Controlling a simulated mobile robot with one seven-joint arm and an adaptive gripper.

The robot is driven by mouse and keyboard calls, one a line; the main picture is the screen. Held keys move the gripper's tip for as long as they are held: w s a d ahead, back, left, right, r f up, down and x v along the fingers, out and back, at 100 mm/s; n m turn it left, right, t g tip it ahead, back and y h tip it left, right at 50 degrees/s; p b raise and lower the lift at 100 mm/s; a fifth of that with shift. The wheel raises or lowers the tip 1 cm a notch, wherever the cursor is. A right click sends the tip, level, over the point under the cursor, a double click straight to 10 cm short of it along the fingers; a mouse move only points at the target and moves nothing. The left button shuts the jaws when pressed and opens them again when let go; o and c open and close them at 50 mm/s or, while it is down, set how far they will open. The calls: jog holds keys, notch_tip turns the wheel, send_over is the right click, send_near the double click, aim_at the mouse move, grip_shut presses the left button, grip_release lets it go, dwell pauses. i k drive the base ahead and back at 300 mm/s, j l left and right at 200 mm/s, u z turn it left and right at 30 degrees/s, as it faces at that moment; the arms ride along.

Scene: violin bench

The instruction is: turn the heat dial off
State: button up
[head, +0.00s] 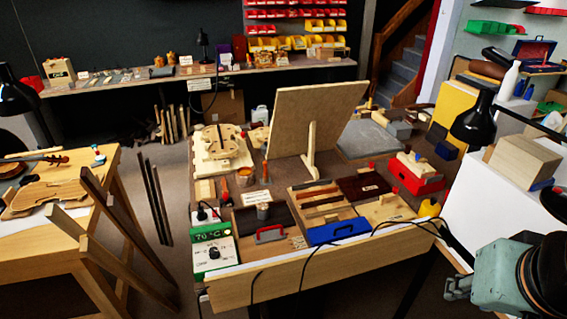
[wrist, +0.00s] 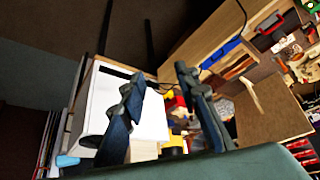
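The heat dial (head: 214,253) is a small dark knob on the white front panel of a control box (head: 223,262) at the front left corner of the central bench. A green display (head: 211,233) above it reads about 70 °C. The dial's pointer is too small to read. My gripper (head: 456,288) is at the lower right in the head view, far to the right of the dial and apart from the bench. In the wrist view my gripper (wrist: 158,85) has its two dark fingers spread with nothing held between them. I cannot make out the dial in the wrist view.
Cables (head: 305,262) hang over the front edge of the central bench (head: 330,262). A blue-fronted tray (head: 337,231) and a red-handled box (head: 270,234) sit right of the control box. A white cabinet (head: 500,225) stands near my arm. Wooden slats (head: 112,225) lean at left.

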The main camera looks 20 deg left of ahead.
aim_at(214, 253)
jog(key=u, duration=1.75)
jog(key=i+l, duration=0.15)
jog(key=i, duration=0.4)
jog(key=i+l+u, duration=0.1)
jog(key=i, duration=0.45)
jog(key=j+u, duration=0.1)
jog(key=k, duration=0.05)
